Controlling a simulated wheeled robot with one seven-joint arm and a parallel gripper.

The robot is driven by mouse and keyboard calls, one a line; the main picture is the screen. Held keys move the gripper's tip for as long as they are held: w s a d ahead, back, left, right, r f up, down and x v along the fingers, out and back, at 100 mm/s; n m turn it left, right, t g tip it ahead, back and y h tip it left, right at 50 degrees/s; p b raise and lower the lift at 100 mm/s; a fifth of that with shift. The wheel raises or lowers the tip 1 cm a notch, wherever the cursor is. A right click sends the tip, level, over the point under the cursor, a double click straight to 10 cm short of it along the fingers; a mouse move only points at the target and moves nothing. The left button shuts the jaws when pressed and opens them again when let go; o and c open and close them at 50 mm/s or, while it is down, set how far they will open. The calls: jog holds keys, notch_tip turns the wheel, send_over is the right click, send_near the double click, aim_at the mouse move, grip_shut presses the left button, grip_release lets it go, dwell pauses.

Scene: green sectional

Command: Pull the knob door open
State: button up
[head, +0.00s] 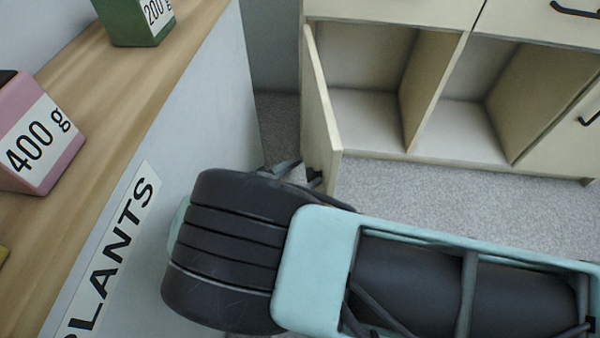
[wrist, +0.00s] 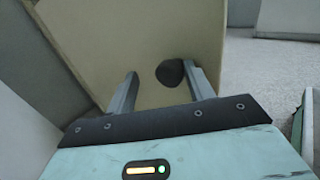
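The knob door (head: 320,110) is a cream panel seen nearly edge-on in the head view. It stands swung out from the left end of the cabinet (head: 410,155), with an open compartment beside it. In the wrist view the door (wrist: 150,40) fills the upper middle, and its round black knob (wrist: 170,72) shows between my fingers. My gripper (wrist: 163,90) has its fingers apart. The knob is near the right finger, with a clear gap to the left one; I cannot tell if the right finger touches it. In the head view my gripper (head: 298,172) is partly hidden behind my arm.
A second open compartment (head: 465,105) is on the right, beside a panel with a dark handle (head: 590,118). A grey wall panel with a wooden top (head: 150,60) stands close on the left, holding a pink block (head: 40,130) and green block (head: 135,22). Carpet (head: 450,210) is clear.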

jog(key=p, duration=0.4)
send_near(323, 132)
jog(key=x, duration=0.4)
jog(key=shift+w+d, duration=0.1)
jog(key=shift+d, duration=0.1)
